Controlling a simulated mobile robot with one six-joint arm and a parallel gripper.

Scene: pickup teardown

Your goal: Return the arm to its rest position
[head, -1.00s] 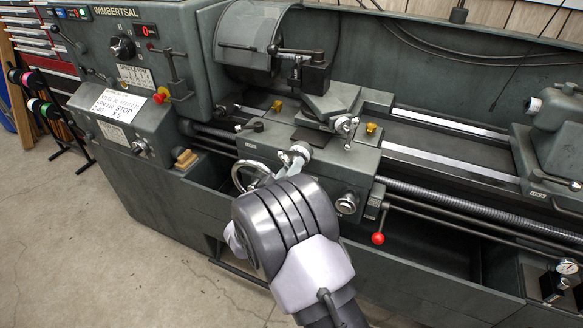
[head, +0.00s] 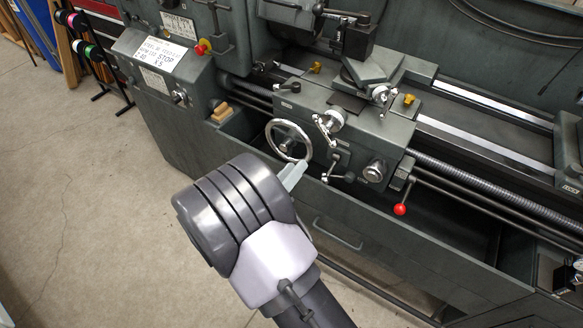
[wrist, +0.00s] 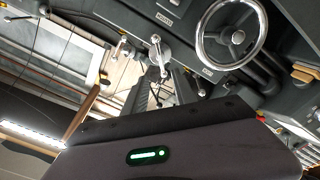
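My gripper (head: 296,174) is in the middle of the head view, at the end of my bulky dark grey wrist, in front of the lathe carriage (head: 335,125). Its pale fingers point toward the carriage and appear just below and beside the handwheel (head: 289,140); I cannot tell whether they touch it. In the wrist view, the two dark fingers of my gripper (wrist: 163,82) stand apart with a gap between them, and nothing shows held. The handwheel (wrist: 232,34) is to their right in that view.
A lathe fills the right and back. A red-knobbed lever (head: 400,209) sticks out at the carriage's right. A sign (head: 158,50) hangs on the headstock. Spools on a stand (head: 78,46) are at the far left. The floor (head: 80,190) at left is clear.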

